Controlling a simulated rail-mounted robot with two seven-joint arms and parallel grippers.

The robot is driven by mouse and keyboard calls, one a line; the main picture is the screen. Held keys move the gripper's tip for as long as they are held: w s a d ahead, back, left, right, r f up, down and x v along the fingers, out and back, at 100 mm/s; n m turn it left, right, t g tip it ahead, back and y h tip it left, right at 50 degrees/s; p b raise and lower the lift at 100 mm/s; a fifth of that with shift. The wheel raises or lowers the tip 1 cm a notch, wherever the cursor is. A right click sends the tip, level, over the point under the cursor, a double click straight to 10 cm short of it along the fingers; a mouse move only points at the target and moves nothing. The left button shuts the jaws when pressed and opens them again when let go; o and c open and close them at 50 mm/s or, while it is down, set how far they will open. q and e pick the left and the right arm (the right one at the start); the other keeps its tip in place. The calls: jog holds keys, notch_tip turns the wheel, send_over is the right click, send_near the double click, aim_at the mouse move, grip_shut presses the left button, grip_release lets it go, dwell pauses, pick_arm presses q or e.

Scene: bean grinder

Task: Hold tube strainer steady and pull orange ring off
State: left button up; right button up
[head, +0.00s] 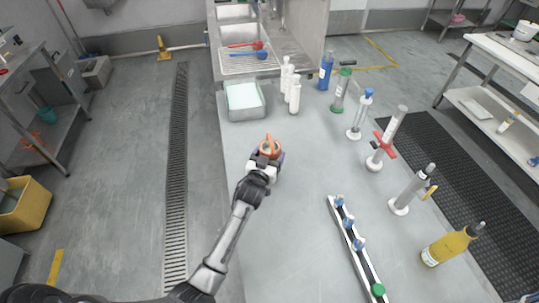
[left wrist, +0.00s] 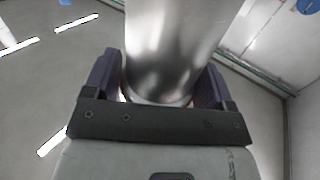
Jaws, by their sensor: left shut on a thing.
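My left gripper (head: 267,162) is over the left part of the grey table. In the left wrist view its two dark fingers (left wrist: 158,72) are shut on either side of a shiny metal tube (left wrist: 178,42), which looks like the tube strainer. An orange piece (head: 270,146), perhaps the orange ring, shows just beyond the gripper in the head view. Its exact shape and how it sits on the tube are hard to tell. The gripper hides the lower part of what it holds. My right gripper is in neither view.
A tray with white contents (head: 244,100) and white bottles (head: 294,96) stand beyond the gripper. Cylinders on stands, one with a red clamp (head: 384,144), line the right side. A rack with blue-capped items (head: 352,245) and a yellow bottle (head: 447,246) are nearer. The table's middle is clear.

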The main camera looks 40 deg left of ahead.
pick_arm(q)
jog(key=shift+c, duration=0.8)
jog(key=o, duration=0.8)
jog(key=shift+s, duration=0.1)
